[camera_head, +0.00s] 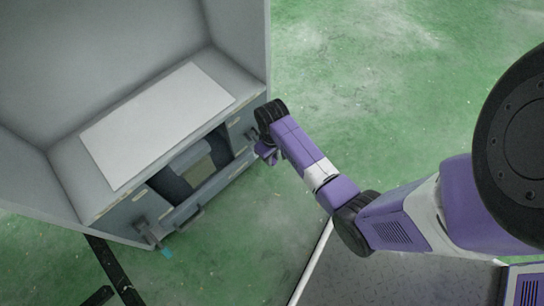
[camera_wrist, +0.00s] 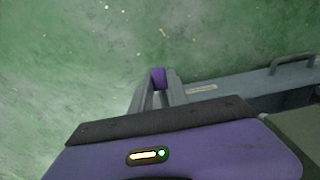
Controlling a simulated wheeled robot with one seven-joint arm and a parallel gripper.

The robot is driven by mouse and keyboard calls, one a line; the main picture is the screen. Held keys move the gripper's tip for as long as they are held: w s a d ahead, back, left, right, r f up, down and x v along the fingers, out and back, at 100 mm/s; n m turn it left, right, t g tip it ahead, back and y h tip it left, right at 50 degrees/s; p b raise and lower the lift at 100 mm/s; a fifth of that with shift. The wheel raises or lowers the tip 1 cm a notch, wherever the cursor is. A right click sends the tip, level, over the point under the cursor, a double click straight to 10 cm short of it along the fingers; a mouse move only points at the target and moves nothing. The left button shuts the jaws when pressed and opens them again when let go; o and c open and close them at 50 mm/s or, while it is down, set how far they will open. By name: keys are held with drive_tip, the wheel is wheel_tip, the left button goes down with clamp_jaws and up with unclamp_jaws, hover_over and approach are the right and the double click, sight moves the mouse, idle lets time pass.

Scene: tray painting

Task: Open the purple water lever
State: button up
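The purple water lever (camera_wrist: 158,78) shows in the wrist view as a small purple end between my two grey fingertips. My gripper (camera_wrist: 158,88) has its fingers close on both sides of it, with no clear gap visible. In the head view my gripper (camera_head: 262,148) is at the right front corner of the grey cabinet (camera_head: 130,217). The lever's body there is mostly hidden by my wrist and hard to tell from my purple gripper.
A lever with a cyan tip (camera_head: 167,253) stands out at the cabinet's left front end. A white sheet (camera_head: 155,120) lies on the cabinet top between grey walls. A drawer handle (camera_wrist: 291,62) shows in the wrist view. The green floor (camera_head: 400,70) to the right is clear.

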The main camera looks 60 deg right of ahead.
clamp_jaws()
idle(1.0)
drive_tip(key=shift+r, duration=0.15)
